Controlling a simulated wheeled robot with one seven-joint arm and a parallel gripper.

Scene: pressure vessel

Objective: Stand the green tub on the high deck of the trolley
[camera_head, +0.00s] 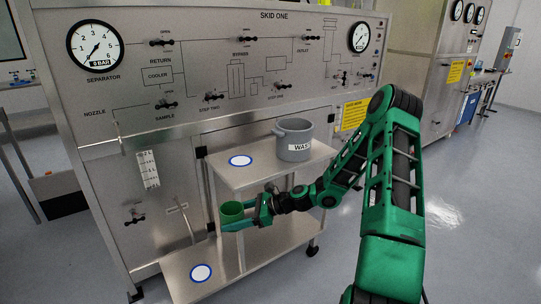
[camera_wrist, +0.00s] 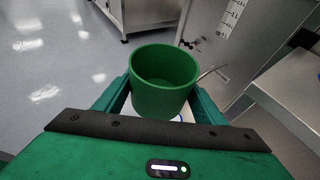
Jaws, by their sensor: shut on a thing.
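The green tub (camera_head: 232,212) is an open round cup, upright and empty as far as the wrist view (camera_wrist: 163,82) shows. My gripper (camera_head: 236,222) is shut on it, with one finger on each side. It holds the tub in front of the trolley, in the picture between the two decks and over the lower one. The low deck (camera_head: 235,262) has another blue-ringed disc (camera_head: 201,273) and is otherwise bare where visible.
The skid panel (camera_head: 215,75) with gauges and valve handles stands behind the trolley. A sample pipe and nozzle (camera_head: 180,209) stick out left of the trolley. The trolley's posts and high-deck edge are close to my gripper.

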